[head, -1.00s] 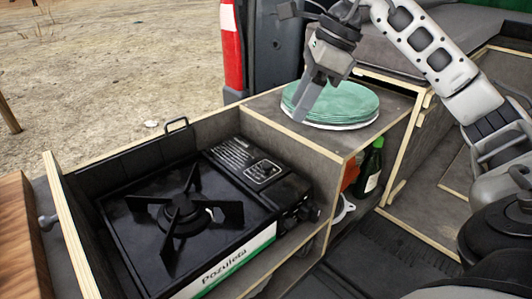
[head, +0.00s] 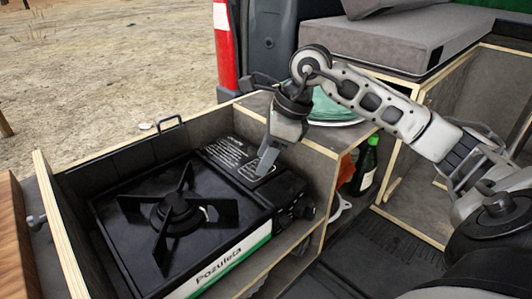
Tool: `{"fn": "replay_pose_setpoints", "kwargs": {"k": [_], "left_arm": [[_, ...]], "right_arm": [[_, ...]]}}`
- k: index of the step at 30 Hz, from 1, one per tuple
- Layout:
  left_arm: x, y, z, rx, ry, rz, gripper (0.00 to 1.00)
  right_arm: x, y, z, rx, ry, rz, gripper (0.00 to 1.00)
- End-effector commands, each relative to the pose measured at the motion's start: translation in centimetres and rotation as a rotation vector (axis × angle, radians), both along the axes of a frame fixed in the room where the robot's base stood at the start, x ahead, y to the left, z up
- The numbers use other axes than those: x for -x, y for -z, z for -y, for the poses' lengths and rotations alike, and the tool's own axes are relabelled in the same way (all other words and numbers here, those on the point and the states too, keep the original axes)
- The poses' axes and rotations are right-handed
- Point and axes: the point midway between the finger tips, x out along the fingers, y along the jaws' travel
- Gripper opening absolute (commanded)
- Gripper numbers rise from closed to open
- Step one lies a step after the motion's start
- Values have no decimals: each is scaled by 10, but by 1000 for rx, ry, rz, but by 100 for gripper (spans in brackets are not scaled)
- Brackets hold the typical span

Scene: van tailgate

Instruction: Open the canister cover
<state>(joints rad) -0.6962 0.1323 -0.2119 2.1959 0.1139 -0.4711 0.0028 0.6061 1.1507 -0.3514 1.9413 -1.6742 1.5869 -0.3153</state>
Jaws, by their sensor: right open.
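The black camping stove (head: 176,212) sits in the wooden-edged drawer, with its burner in the middle. Its canister cover (head: 248,168) is the dark panel with white printed text on the right side of the stove, and it lies closed. My right gripper (head: 266,162) points down just over the right part of this cover. Its fingers are open, and nothing shows between them. I cannot tell whether a fingertip touches the cover. The gripper and wrist hide part of the cover's back edge. My left gripper is not in view.
Green plates (head: 332,107) lie on the shelf behind my right forearm, partly hidden by it. A green bottle (head: 366,168) stands in the compartment below.

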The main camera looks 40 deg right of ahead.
Motion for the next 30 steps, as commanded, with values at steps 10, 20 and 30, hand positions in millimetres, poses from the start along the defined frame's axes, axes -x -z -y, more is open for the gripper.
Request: {"fn": "replay_pose_setpoints", "kwargs": {"k": [10, 20, 30], "left_arm": [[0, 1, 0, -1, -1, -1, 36], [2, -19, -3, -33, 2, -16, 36], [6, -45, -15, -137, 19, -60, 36]], "right_arm": [[0, 0, 0, 0, 0, 0, 0], [-4, -20, 0, 3, 1, -63, 0], [-21, -60, -2, 20, 1, -280, 0]]}}
